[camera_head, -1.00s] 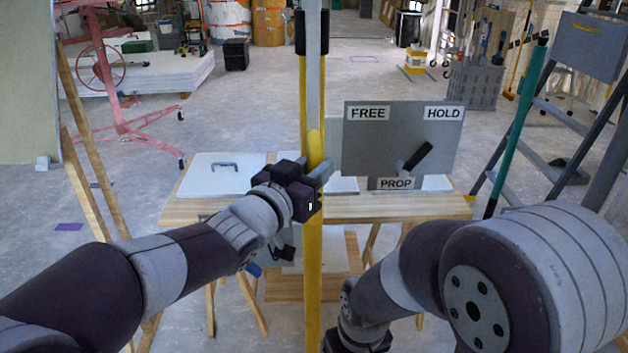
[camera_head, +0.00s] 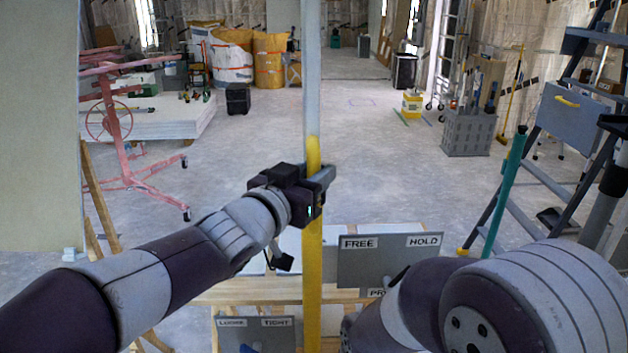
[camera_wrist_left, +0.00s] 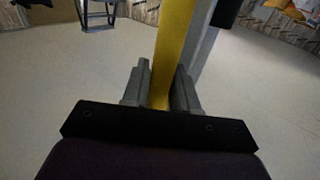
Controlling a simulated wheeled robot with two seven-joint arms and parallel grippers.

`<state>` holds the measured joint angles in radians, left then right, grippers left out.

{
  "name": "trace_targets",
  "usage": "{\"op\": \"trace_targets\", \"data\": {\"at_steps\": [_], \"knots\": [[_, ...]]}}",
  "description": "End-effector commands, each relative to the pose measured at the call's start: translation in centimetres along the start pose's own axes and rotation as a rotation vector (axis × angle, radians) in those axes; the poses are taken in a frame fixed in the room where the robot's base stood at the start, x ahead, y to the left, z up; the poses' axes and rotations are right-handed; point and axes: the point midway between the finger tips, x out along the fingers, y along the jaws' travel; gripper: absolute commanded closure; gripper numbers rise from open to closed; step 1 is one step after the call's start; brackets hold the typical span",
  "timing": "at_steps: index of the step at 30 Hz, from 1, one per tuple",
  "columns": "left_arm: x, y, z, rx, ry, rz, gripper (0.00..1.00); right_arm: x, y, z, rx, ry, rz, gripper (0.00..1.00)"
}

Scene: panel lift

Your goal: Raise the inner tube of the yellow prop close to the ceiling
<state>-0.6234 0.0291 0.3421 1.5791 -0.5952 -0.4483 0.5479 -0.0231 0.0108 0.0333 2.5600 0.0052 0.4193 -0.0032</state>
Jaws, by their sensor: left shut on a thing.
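The prop stands upright in the middle of the head view, with a yellow lower length (camera_head: 313,270) and a grey tube (camera_head: 311,70) above it. My left gripper (camera_head: 325,180) is shut on the yellow part just below where the grey starts. In the left wrist view the yellow part (camera_wrist_left: 176,45) runs between the two fingers, and a grey tube (camera_wrist_left: 203,45) stands beside it. The prop's top, its foot and the ceiling are out of view. My right arm bends in at the lower right; its gripper is out of view.
A grey FREE/HOLD panel (camera_head: 365,262) stands right of the prop, partly hidden by my right arm. A LOOSE/TIGHT-type panel (camera_head: 272,335) sits at the bottom. A wooden bench (camera_head: 240,291) lies below. A pink stand (camera_head: 125,140) is left, a stepladder (camera_head: 530,180) right.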

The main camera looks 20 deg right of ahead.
Motion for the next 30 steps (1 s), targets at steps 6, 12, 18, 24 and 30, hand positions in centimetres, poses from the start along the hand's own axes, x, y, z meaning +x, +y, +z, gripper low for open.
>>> {"op": "trace_targets", "data": {"at_steps": [6, 12, 18, 24, 30], "knots": [[-0.1, 0.0, -6.8, 0.001, 0.012, 0.001, 1.0, -5.8, 0.0, -0.7, 0.0, 0.0, 0.0, 0.23], [-0.1, 0.0, -9.8, 0.002, 0.01, 0.001, 1.0, -8.4, 0.0, -1.0, 0.0, 0.0, 0.0, 0.23], [-0.1, 0.0, -11.2, 0.001, 0.01, 0.001, 1.0, -9.7, 0.0, -1.1, 0.0, 0.0, 0.0, 0.23], [-0.1, 0.0, -11.5, 0.001, 0.01, 0.001, 1.0, -9.9, 0.0, -1.2, 0.0, 0.0, 0.0, 0.23], [-0.1, 0.0, -11.4, 0.001, 0.008, 0.001, 1.0, -9.9, 0.0, -1.2, 0.0, 0.0, 0.0, 0.23]]}}
